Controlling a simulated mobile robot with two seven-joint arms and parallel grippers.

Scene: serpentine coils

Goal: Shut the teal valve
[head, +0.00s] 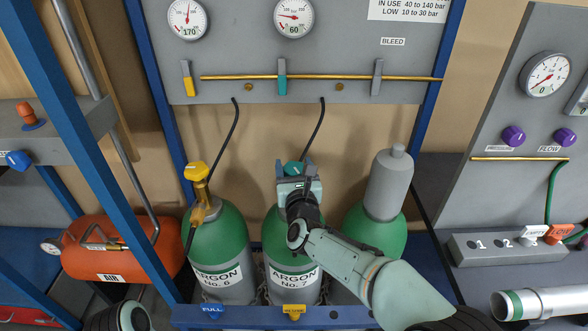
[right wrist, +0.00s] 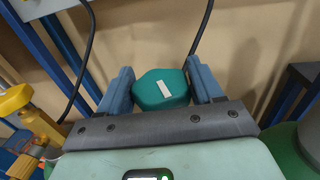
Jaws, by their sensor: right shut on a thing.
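The teal valve knob (head: 293,168) sits on top of the middle green cylinder (head: 281,225), labelled ARGON No. 7. My right gripper (head: 294,180) is shut on this knob. In the right wrist view the knob (right wrist: 160,90) is between the two blue fingers, with a white mark on its top. My right arm hides part of the cylinder's neck and shoulder. A teal lever (head: 282,78) also stands upright on the brass pipe of the panel above. My left gripper is not in view.
A yellow-valved ARGON No. 6 cylinder (head: 217,250) stands left, and a grey-capped cylinder (head: 389,185) right. Black hoses hang from the gauge panel (head: 330,45) behind. A blue rail (head: 260,317) runs in front. An orange air tank (head: 105,255) lies left.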

